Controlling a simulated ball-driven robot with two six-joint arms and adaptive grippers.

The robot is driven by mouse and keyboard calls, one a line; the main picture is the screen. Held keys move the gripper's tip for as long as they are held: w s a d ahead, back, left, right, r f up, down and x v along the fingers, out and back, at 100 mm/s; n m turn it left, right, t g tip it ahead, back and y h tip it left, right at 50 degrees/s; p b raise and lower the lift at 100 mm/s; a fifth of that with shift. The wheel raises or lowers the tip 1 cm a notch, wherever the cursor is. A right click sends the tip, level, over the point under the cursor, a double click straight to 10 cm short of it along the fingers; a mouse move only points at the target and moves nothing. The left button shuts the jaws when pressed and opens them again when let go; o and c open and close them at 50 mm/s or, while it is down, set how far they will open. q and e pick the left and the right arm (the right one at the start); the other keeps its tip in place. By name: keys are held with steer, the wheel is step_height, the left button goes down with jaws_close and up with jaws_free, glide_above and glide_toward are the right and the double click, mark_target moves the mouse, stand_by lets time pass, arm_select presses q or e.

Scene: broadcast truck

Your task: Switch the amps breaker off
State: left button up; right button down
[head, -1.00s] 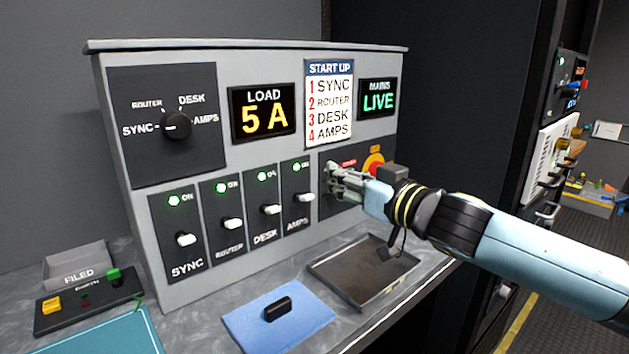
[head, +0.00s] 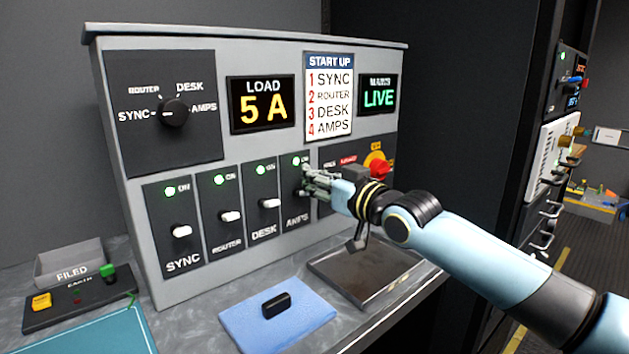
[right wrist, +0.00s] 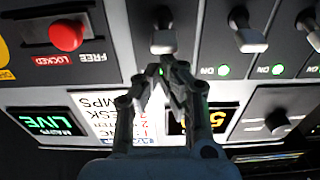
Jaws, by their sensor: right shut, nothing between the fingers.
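The amps breaker panel (head: 297,219) is the rightmost of the row on the grey console, and its ON lamp (head: 296,161) glows green. My right gripper (head: 307,181) is shut and empty in front of this panel, partly covering the switch in the head view. In the right wrist view, which is upside down, the pale amps switch lever (right wrist: 163,38) stands just beyond the shut fingertips (right wrist: 165,66). I cannot tell whether they touch. My left gripper is not in view.
The desk (head: 268,203), router (head: 231,216) and sync (head: 181,231) levers stand to the left, with lit green lamps. A red knob (head: 379,169) is right of the gripper. The load display (head: 263,104) reads 5 A.

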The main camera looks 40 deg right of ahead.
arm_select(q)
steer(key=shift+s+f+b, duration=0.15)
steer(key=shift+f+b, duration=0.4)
arm_select(e)
steer(key=shift+s+f, duration=0.2)
steer(key=shift+f, duration=0.15)
steer(key=shift+s+f+b, duration=0.1)
steer(key=shift+f+b, duration=0.2)
steer(key=shift+b, duration=0.15)
arm_select(q)
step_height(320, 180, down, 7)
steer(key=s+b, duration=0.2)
steer(key=b, duration=0.4)
arm_select(e)
steer(key=s+d+f+t, duration=0.1)
steer(key=s+t, duration=0.4)
steer(key=s, duration=0.8)
steer(key=shift+s+f, duration=0.4)
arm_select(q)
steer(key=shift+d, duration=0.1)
